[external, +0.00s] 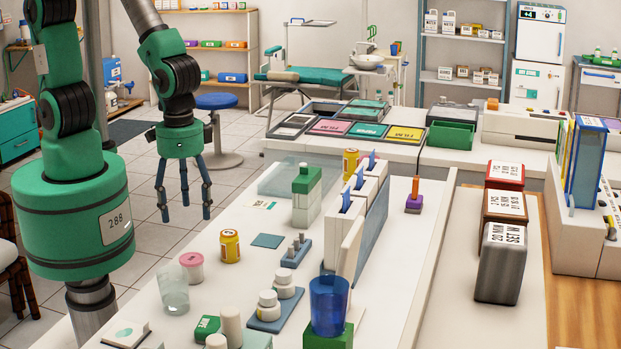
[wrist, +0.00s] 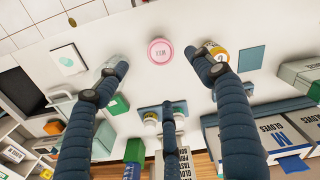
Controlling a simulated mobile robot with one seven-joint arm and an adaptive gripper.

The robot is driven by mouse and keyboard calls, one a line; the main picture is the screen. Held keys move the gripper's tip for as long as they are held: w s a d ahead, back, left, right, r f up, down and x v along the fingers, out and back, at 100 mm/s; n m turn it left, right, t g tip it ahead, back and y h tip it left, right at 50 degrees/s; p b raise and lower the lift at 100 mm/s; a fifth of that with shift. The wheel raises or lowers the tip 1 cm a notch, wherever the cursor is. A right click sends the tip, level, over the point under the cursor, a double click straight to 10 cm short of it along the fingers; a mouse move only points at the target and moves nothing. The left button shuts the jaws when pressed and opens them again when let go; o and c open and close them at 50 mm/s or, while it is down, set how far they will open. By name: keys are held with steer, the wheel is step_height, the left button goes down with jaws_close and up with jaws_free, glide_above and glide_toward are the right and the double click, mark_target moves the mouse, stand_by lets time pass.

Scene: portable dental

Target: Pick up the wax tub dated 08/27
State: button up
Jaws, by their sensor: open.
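A small tub with a pink lid (external: 192,260) stands upright on the white counter, near its left edge. In the wrist view its round pink lid (wrist: 160,51) faces me and bears short lettering that seems to read WAX. I cannot read a date on it. My gripper (external: 186,208) is open and empty, its three dark fingers pointing down, above and beyond the tub in the external view. In the wrist view the fingers of my gripper (wrist: 160,75) are spread, with the lid between and slightly beyond the two upper fingertips. Nothing touches the tub.
A yellow-orange tin (external: 229,246) and a clear glass (external: 173,290) stand close to the tub. A teal square (external: 267,241) lies flat beyond. White jars on a blue tray (external: 262,322), a blue cup (external: 328,300) and upright white boxes (external: 345,245) crowd the right.

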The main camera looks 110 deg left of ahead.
mark_target(193, 258)
steer(key=shift+f+b, duration=0.95)
steer(key=shift+f, duration=3.3)
steer(key=shift+w+a+f+b, duration=0.15)
steer(key=shift+f+b, duration=0.7)
steer(key=shift+f, duration=1.8)
steer(key=c, duration=1.3)
steer(key=shift+r, duration=0.1)
